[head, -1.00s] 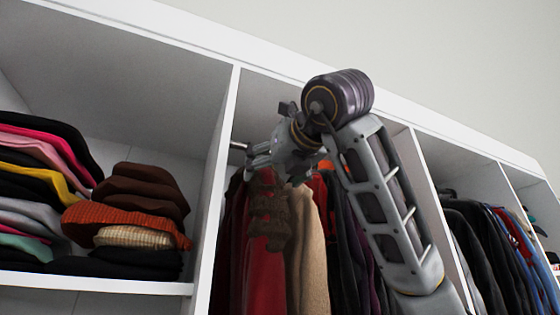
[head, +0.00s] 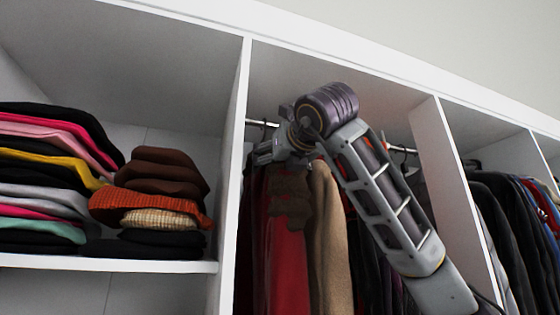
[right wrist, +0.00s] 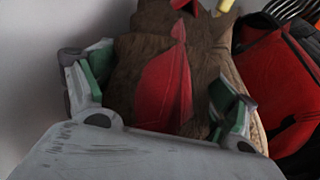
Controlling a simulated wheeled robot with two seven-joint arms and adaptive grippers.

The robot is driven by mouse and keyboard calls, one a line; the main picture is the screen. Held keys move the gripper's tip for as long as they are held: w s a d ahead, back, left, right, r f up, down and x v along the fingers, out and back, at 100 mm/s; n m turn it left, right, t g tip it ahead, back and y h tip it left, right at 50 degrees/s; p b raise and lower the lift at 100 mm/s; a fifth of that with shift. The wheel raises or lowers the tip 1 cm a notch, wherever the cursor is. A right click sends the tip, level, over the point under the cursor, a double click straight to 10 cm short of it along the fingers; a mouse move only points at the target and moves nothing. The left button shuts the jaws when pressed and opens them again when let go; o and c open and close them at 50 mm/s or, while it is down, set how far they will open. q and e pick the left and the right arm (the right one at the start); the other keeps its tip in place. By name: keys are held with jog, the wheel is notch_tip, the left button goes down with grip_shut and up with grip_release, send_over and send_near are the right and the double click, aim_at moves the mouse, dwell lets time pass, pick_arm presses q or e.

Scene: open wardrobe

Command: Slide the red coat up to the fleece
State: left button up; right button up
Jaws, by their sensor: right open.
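The red coat (head: 287,265) hangs near the left wall of the middle bay, with a brown furry collar (head: 290,200) at its top. A tan garment (head: 330,240), which may be the fleece, hangs close on its right. My right gripper (head: 266,154) is at rail height, above the coat's left part. In the right wrist view the gripper (right wrist: 160,95) is open, its fingers either side of the red coat (right wrist: 166,92) and brown collar (right wrist: 137,58). I cannot tell whether they touch it. The hanger hook is hidden. My left gripper is not in view.
The rail (head: 392,148) runs behind my right arm. A white divider (head: 236,180) stands close left of the gripper. Dark garments hang right of the tan one, partly behind my arm. Folded clothes (head: 160,190) fill the left shelf. The right bay holds more hanging clothes (head: 500,235).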

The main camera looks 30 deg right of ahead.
jog(key=c, duration=1.6)
jog(key=shift+w+a, duration=0.15)
jog(key=shift+a, duration=0.3)
jog(key=o, duration=1.9)
jog(key=shift+a, duration=0.15)
